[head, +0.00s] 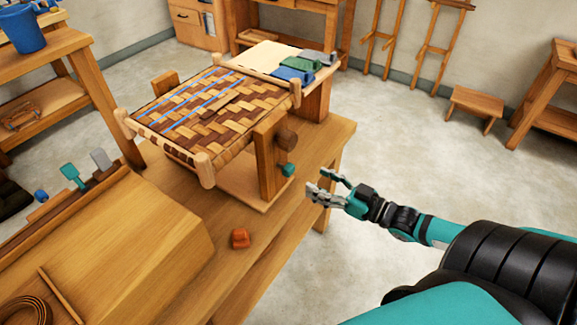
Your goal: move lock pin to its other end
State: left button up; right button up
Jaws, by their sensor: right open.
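A woven bark seat (205,110) is held on a wooden stand on the workbench. On the stand's right post (266,160) are a dark brown round knob (287,139) and, lower, a small teal piece (288,170). I cannot tell for certain which of these is the lock pin. My right gripper (322,188) is open and empty, a little to the right of the teal piece and apart from it, by the bench's right edge. My left gripper is not in view.
A cream board with green and blue blocks (293,76) sits behind the seat. A wooden box (130,245) fills the front left. The floor at right is clear up to a stool (475,103).

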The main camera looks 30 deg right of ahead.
aim_at(293, 168)
jog(key=x, duration=0.9)
jog(key=shift+w+a, duration=0.25)
jog(key=shift+w, duration=0.2)
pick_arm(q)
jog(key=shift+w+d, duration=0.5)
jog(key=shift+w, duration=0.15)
pick_arm(e)
jog(key=shift+c, duration=0.5)
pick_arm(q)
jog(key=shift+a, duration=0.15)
pick_arm(e)
grip_shut()
